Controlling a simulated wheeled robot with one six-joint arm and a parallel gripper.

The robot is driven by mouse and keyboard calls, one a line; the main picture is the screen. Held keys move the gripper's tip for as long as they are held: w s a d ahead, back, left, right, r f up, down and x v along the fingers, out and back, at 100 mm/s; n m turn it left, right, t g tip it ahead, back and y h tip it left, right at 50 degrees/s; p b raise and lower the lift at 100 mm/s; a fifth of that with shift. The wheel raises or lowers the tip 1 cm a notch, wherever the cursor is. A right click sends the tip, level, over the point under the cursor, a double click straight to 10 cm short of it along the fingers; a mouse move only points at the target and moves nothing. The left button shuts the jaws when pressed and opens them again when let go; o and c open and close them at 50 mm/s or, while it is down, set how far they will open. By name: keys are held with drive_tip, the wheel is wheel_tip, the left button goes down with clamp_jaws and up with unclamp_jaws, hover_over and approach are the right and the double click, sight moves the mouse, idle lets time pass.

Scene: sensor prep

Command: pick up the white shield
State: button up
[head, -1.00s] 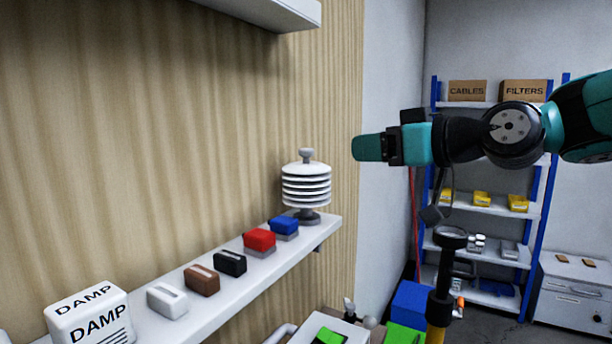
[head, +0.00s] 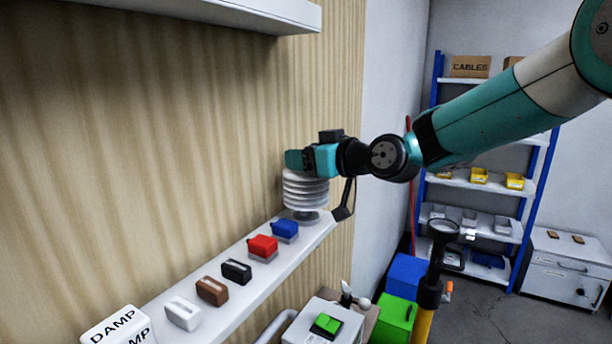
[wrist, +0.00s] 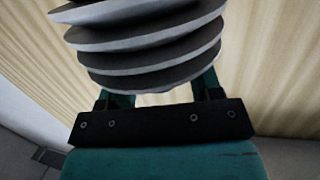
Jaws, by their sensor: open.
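The white shield (head: 305,192) is a stack of round white plates on a grey foot. It stands upright at the far right end of the wall shelf (head: 232,298). My gripper (head: 294,160) is at the top of the shield in the head view and covers its upper part and knob. In the wrist view the shield's plates (wrist: 150,52) fill the top middle, close in front of the gripper's dark palm bar. The jaws are open, one finger toward each side of the shield, their tips hidden behind the plates. I cannot tell whether they touch it.
Blue (head: 285,229), red (head: 262,244), black (head: 236,270), brown (head: 212,290) and white (head: 183,312) blocks line the shelf left of the shield. A DAMP box (head: 115,327) is nearest. An upper shelf (head: 240,14) overhangs. A magnifier (head: 443,230) stands at right.

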drive_tip(key=shift+w, duration=0.1)
drive_tip(key=shift+c, duration=0.4)
clamp_jaws()
